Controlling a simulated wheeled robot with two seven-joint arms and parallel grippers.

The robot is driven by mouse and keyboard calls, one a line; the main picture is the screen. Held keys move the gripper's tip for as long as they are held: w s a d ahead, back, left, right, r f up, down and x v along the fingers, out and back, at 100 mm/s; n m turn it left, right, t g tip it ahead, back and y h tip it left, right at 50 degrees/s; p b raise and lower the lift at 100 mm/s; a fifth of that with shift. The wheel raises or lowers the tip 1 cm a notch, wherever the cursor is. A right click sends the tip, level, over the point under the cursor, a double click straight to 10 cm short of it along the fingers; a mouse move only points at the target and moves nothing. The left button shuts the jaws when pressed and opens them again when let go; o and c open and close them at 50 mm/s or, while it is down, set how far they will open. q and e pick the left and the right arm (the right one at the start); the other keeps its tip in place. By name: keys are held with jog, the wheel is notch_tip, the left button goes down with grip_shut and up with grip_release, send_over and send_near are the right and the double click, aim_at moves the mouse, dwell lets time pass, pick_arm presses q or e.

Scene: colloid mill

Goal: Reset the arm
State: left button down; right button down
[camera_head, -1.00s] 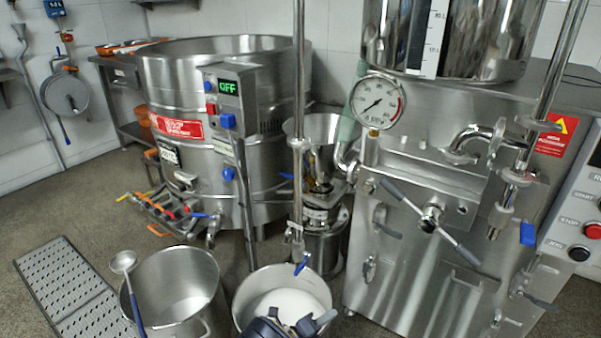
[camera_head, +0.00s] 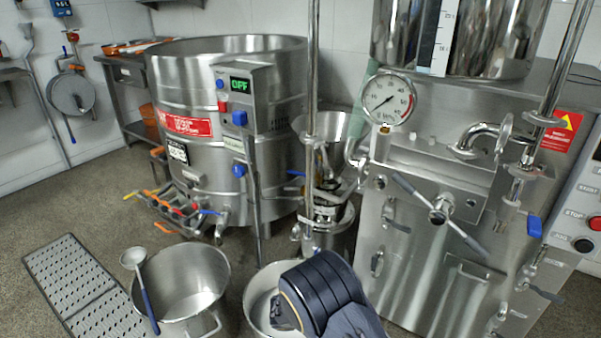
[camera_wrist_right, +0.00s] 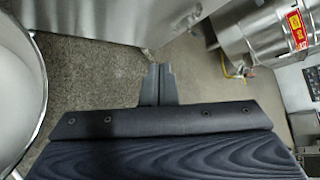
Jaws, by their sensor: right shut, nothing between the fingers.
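My right arm (camera_head: 325,290) comes in at the bottom middle of the head view, in front of a steel pot with white contents. In the right wrist view my right gripper (camera_wrist_right: 158,85) shows its two grey fingers together, with nothing between them, above the speckled floor. The curved rim of a metal vessel (camera_wrist_right: 30,90) is to the left of the fingers and apart from them. My left gripper does not show in either view.
The white-filled pot (camera_head: 258,305) and an empty-looking pot (camera_head: 195,285) with a ladle (camera_head: 145,290) stand on the floor. A perforated step (camera_head: 70,280) is at left. The steel machine (camera_head: 420,240) with a gauge (camera_head: 389,99) stands at right, the large vat (camera_head: 270,75) behind.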

jog(key=s+d+r+m+g+y, duration=0.5)
jog(key=s+d+r+m+y, duration=0.35)
jog(key=s+r+m, duration=0.55)
jog(key=s+a+r+m+t+y, duration=0.1)
jog(key=s+r+m+t+y, duration=0.25)
jog(key=s+m, duration=0.4)
jog(key=s+a+r+m+t+y, duration=0.1)
jog(key=s+r+m+t+y, duration=0.3)
jog(key=m, duration=0.7)
notch_tip(320, 180, up, 28)
jog(key=s+p, duration=0.1)
jog(key=p, duration=2.6)
jog(key=shift+s+a+f+p, duration=0.2)
jog(key=shift+s+f+p, duration=0.05)
jog(key=shift+s+p, duration=0.1)
jog(key=shift+m+g, duration=0.25)
